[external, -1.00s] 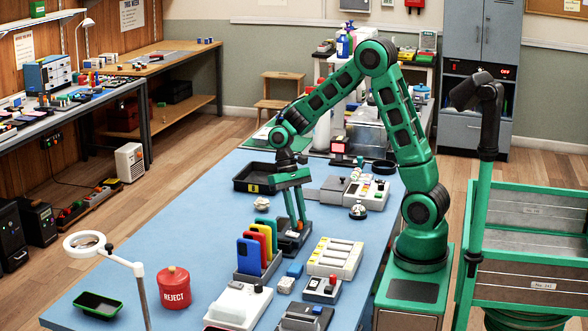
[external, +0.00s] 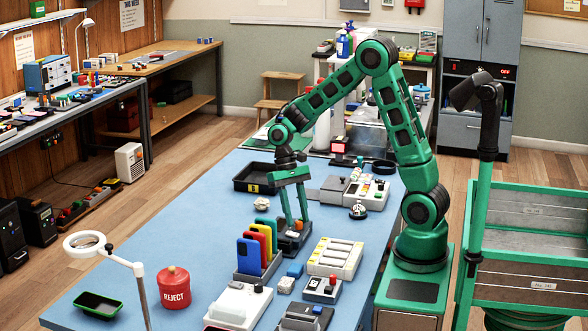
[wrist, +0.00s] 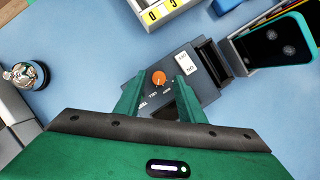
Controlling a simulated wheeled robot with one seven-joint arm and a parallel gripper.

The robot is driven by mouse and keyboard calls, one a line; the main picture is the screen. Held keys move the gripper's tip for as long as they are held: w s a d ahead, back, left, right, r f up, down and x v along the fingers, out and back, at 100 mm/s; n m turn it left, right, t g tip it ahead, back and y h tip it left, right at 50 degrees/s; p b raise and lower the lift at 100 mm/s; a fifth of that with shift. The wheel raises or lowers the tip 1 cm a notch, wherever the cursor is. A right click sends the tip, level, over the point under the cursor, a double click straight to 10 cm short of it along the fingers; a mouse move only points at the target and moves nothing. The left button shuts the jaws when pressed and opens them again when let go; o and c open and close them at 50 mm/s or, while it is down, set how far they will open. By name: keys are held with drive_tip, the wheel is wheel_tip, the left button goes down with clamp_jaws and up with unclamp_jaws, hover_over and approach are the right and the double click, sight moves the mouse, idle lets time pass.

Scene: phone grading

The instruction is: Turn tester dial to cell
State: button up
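The tester (wrist: 180,62) is a dark grey box with an orange dial (wrist: 158,78) on its top face. Small white labels run along the near side of the dial; they are too small to read surely, and which one the dial points to is unclear. In the external view the tester (external: 290,245) stands on the blue table beside the row of coloured phones. My gripper (external: 296,221) reaches down over it. In the wrist view my gripper (wrist: 158,82) is open, with one green finger on each side of the dial and a gap to it.
Coloured phones stand in a rack (external: 252,271) just left of the tester. A cream tray with slots (external: 335,258) lies to its right. A silver bell-like object (wrist: 25,75) is at the left in the wrist view. A black tray (external: 256,185) lies behind.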

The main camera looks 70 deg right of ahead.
drive_tip(key=v, duration=1)
drive_tip(key=s+d+n+t+h, duration=0.1)
drive_tip(key=s+d, duration=0.3)
drive_tip(key=s, duration=0.9)
drive_tip(key=s+d+t+h, duration=0.1)
drive_tip(key=s+d, duration=0.4)
drive_tip(key=s, duration=0.8)
drive_tip(key=shift+s+d+n+t+h, duration=0.2)
drive_tip(key=shift+s+n+t+h, duration=0.2)
drive_tip(key=shift+t, duration=0.3)
